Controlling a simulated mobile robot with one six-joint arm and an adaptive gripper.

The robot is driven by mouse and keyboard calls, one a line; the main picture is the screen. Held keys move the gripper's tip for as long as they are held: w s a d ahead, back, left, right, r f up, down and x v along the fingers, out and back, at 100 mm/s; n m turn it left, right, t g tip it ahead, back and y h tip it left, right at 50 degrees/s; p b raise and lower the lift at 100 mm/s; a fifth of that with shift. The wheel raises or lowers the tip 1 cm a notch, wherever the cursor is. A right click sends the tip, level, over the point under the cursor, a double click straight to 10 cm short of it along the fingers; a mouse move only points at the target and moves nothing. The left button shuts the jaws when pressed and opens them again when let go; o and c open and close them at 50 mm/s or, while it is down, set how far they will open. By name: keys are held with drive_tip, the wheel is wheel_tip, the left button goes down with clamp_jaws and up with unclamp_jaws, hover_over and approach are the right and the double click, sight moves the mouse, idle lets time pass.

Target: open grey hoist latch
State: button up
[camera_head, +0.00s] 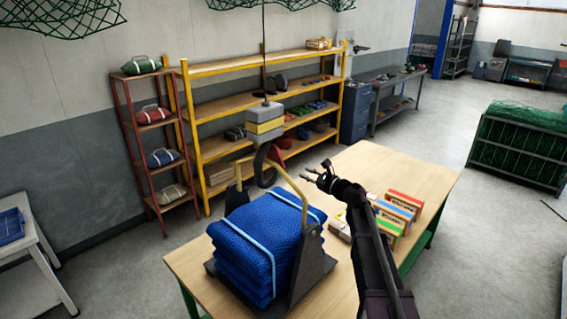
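The hoist block (265,121), grey with a yellow band, hangs on a thin cable above the table. A dark curved hook (260,172) hangs under it, beside the yellow bail (292,184) of a grey cradle. I cannot tell whether the hook goes around the bail. The grey latch is too small to make out on the hook. My gripper (315,170) is to the right of the hook, over the table, with its fingers pointing left. The fingers look spread apart with nothing between them.
A folded blue net bundle (262,250) with light straps fills the cradle (307,265) on the wooden table (370,163). Several coloured boxes (405,205) stand to the right of my arm. Shelves (225,105) line the wall behind. The table's back right is clear.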

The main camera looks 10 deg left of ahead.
sight(282, 161)
drive_tip(key=x, duration=1.2)
drive_tip(key=shift+w+a, duration=0.15)
clamp_jaws()
